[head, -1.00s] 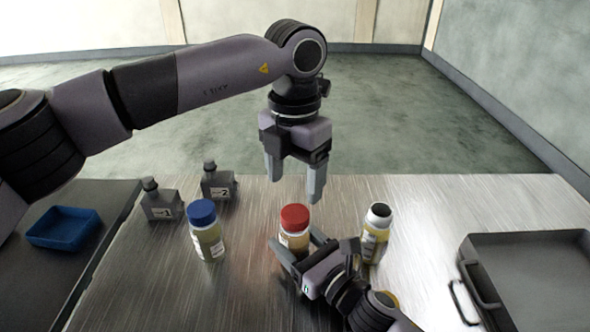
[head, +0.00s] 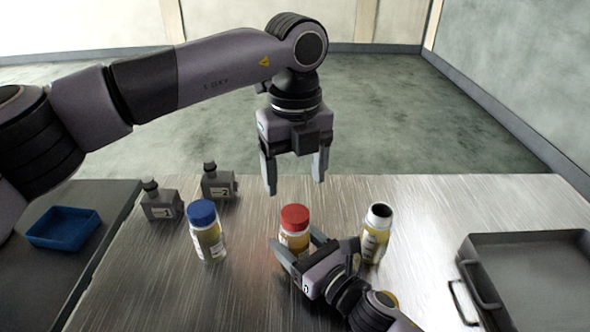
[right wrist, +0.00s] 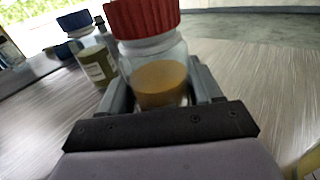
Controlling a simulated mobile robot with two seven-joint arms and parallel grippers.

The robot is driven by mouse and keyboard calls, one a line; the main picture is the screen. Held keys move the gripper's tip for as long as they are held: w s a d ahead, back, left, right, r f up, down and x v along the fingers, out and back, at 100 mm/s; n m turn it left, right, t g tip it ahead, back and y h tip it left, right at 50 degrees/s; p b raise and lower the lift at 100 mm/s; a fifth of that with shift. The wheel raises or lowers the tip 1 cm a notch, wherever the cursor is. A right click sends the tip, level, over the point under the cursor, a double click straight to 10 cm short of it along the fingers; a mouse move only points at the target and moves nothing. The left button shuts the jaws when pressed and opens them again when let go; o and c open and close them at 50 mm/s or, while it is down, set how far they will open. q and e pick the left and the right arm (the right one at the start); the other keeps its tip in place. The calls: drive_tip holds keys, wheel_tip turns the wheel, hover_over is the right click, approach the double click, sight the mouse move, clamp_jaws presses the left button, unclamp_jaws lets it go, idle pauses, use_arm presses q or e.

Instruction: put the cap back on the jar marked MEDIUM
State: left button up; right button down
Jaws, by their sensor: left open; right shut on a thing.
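A clear jar (head: 294,240) with a red cap (head: 295,215) stands upright in the middle of the metal table. My right gripper (head: 296,246) is shut on this jar, low on its body. The right wrist view shows the red cap (right wrist: 142,17) sitting over the jar's neck, with tan contents (right wrist: 160,84) below; I cannot tell how tight it is. My left gripper (head: 295,185) is open and empty, pointing down above and behind the red cap, apart from it. No MEDIUM marking is legible.
A blue-capped jar (head: 208,238) stands left. A jar with yellow contents and a dark, apparently open mouth (head: 375,236) stands right. Bottles marked 1 (head: 161,205) and 2 (head: 217,184) stand at back left. A blue tray (head: 63,229) lies far left, a grey tray (head: 530,240) far right.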

sight(295, 213)
use_arm(q)
drive_tip(key=shift+f, duration=4.05)
drive_tip(key=shift+c, duration=0.3)
drive_tip(key=c, duration=1)
drive_tip(key=shift+c, duration=0.2)
